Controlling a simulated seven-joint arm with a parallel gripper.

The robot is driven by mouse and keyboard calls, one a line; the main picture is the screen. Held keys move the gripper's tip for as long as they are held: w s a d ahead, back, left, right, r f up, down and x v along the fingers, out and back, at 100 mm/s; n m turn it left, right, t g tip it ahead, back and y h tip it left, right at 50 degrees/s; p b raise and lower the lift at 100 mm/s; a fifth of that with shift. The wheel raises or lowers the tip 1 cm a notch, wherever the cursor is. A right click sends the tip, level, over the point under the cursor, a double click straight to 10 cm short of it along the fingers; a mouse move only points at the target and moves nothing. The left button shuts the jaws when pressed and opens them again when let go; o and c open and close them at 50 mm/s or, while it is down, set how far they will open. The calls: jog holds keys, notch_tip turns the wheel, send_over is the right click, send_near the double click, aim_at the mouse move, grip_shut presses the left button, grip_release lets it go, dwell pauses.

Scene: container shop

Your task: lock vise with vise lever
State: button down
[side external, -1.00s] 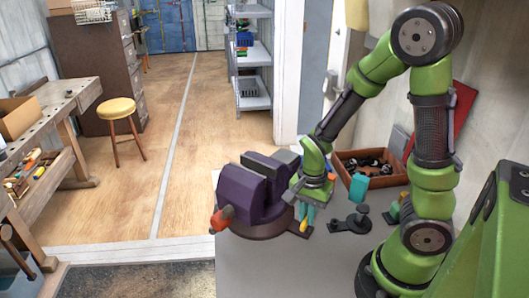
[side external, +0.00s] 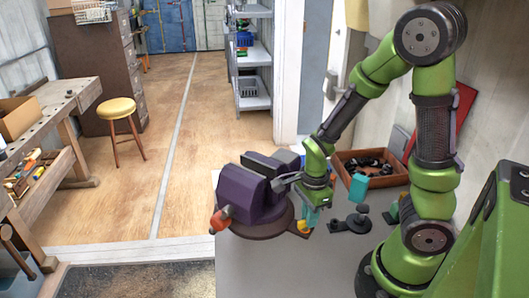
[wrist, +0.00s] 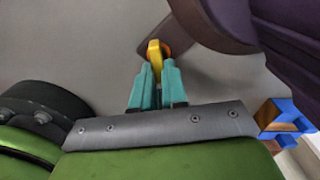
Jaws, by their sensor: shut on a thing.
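The purple vise (side external: 250,197) stands on its round brown base (side external: 262,229) at the bench's left edge, with a red-orange handle (side external: 222,218) at its front left. A brown vise lever (wrist: 181,32) with a yellow-orange knob (wrist: 154,52) sticks out beside the base. The knob also shows low by the base in the side view (side external: 305,227). My gripper (wrist: 154,75) has its teal fingers shut on this knob, one on each side. In the side view my gripper (side external: 309,220) is right of the vise, pointing down. The lever's inner end is hidden.
A dark round-ended tool (side external: 352,223) lies on the grey bench (side external: 255,274) right of my gripper. A wooden box (side external: 368,166) of dark parts and a teal block (side external: 358,187) are behind it. The bench front is clear. A blue object (wrist: 285,112) shows at right in the wrist view.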

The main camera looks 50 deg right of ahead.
dwell(0.4)
jog(key=c, duration=1.2)
grip_release()
jog(key=shift+o, duration=0.2)
notch_tip(320, 180, up, 17)
